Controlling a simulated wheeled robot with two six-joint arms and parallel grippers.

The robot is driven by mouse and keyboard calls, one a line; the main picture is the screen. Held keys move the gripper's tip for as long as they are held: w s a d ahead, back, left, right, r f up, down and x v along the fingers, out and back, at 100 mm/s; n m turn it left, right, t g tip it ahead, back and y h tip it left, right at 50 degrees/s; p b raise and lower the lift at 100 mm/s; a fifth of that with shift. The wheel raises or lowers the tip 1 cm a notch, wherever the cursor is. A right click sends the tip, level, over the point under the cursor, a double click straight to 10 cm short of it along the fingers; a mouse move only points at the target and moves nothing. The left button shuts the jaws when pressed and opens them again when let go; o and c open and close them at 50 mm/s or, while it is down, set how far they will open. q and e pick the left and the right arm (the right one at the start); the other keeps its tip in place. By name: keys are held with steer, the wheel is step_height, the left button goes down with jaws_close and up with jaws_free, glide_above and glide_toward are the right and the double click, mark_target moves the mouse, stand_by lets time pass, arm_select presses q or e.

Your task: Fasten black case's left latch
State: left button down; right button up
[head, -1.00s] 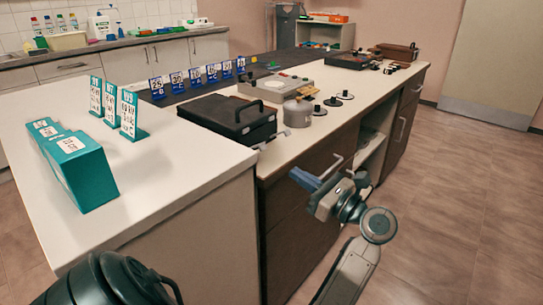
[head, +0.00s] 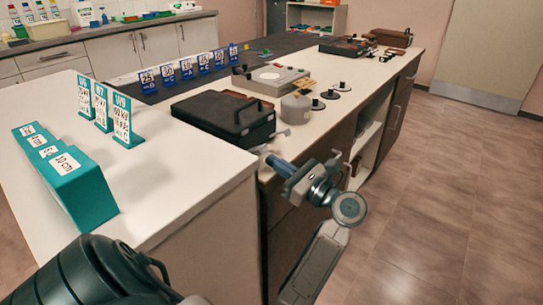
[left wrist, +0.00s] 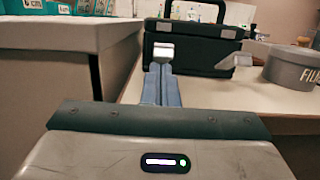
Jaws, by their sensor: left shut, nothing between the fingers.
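The right latch (left wrist: 240,59) sticks out from the front. My left gripper (head: 271,161) is shut and empty, low in front of the case near the counter edge; its blue-grey fingers also show in the left wrist view (left wrist: 161,72). My right gripper is out of view.
A grey film canister (head: 296,108) stands right of the case, with black-knobbed discs (head: 333,94) beside it. A grey device (head: 270,77) is behind. Blue number cards (head: 185,69), teal stands (head: 122,121) and a teal block (head: 66,178) occupy the left. The counter front has drawers.

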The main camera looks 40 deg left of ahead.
arm_select(q)
steer(key=shift+a, duration=0.3)
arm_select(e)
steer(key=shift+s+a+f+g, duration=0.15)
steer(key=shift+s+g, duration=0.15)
arm_select(q)
steer(key=shift+r, duration=0.15)
steer(key=shift+r+h, duration=0.2)
steer(key=shift+h, duration=0.2)
steer(key=shift+r+h, duration=0.3)
steer(key=shift+r, duration=0.05)
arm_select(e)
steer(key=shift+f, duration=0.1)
